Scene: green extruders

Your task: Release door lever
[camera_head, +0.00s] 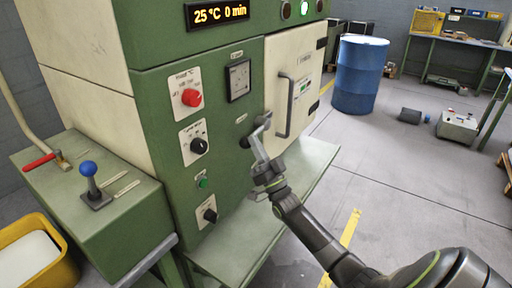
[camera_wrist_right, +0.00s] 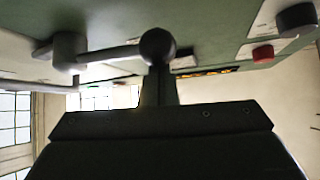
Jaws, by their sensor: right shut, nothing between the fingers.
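The door lever shows in the right wrist view as a grey arm (camera_wrist_right: 110,56) running from a pivot on the left to a dark round knob (camera_wrist_right: 157,46). In the head view the lever's pivot end (camera_head: 265,119) is beside the edge of the cream door (camera_head: 303,62), and its dark knob (camera_head: 245,142) is partly hidden by my gripper. My right gripper (camera_head: 255,138) is shut and empty, with its fingertips close to the knob. In the wrist view the right gripper (camera_wrist_right: 158,72) reaches up to the knob; I cannot tell if they touch. My left gripper is not in view.
The green machine front carries a red knob (camera_head: 192,98) and a black knob (camera_head: 199,146) left of my gripper. A vertical door handle (camera_head: 286,105) stands out to the right. A green ledge (camera_head: 300,160) lies below. A blue barrel (camera_head: 360,75) stands behind on open floor.

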